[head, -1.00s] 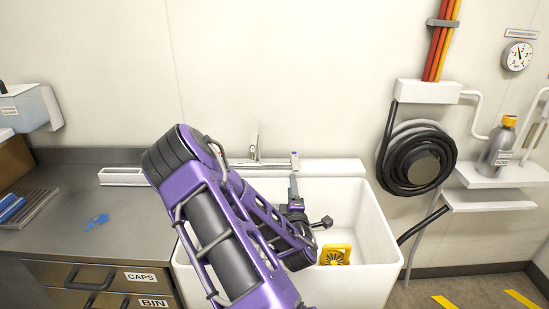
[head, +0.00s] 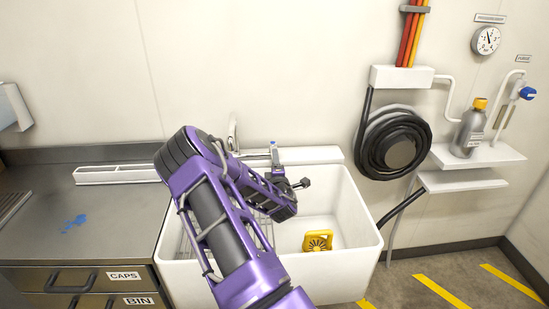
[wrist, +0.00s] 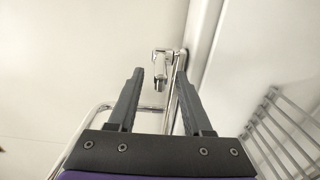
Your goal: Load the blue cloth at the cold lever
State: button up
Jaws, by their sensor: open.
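My gripper (head: 275,160) is at the back of the white sink, beside a small upright fitting with a blue top (head: 273,145), which looks like the cold lever. In the wrist view my gripper (wrist: 159,72) is open, with no cloth between its fingers. A chrome fitting (wrist: 162,65) shows just beyond and between the fingertips; I cannot tell whether they touch it. A flat, ragged blue patch (head: 73,223) lies on the steel counter; I cannot tell whether it is cloth or a spill. No clear blue cloth shows now.
The white sink (head: 362,225) holds a yellow piece (head: 317,241) and a wire rack, also in the wrist view (wrist: 285,125). The spout (head: 233,130) rises behind my arm. A coiled black hose (head: 393,143) hangs at right. The steel counter (head: 110,232) is mostly clear.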

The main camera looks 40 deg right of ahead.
jog(key=shift+x, duration=1.25)
grip_shut()
dwell(0.5)
